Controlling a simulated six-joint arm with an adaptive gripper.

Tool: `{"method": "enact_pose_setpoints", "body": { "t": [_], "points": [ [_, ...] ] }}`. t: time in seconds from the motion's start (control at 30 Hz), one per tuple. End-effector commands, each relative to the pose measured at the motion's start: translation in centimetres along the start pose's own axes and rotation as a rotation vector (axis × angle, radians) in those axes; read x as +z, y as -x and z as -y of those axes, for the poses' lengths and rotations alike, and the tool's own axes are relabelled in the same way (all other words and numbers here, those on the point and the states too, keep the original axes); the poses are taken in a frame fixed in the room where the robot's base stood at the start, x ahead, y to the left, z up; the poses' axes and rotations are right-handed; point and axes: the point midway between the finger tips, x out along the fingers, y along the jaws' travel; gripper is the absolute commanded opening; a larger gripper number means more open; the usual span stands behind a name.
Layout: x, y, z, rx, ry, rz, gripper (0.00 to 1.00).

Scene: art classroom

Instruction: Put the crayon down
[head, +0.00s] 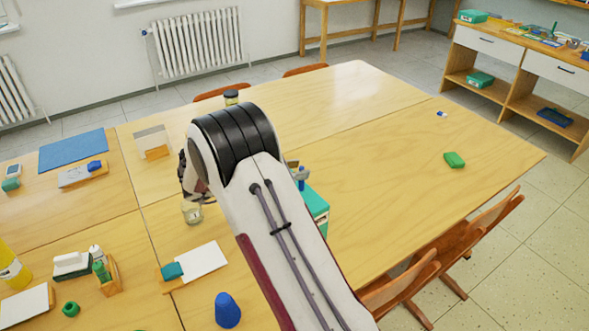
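My arm reaches over the wooden table (375,165) from the bottom of the head view. Its large white and black link hides most of my gripper. Only a dark part of what looks like my gripper (184,176) shows at the link's left edge, above a glass jar (192,212). Its fingertips cannot be made out. I cannot identify a crayon. A small blue upright piece (301,184) shows beside a grey part at the link's right edge, by a green box (316,208); I cannot tell what it is.
The table's right half is mostly clear, with a green block (454,160) and a small blue-and-white piece (442,114). Chairs (440,262) line the right edge.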

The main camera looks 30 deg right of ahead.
Motion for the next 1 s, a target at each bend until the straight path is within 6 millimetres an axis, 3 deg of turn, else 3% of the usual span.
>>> {"method": "enact_pose_setpoints", "body": {
  "t": [0.53,1.0],
  "points": [
    [-0.3,0.7,0.0,-0.001,0.000,0.001,0.28],
    [-0.3,6.9,0.1,-0.003,-0.001,0.000,0.28]
  ]
}}
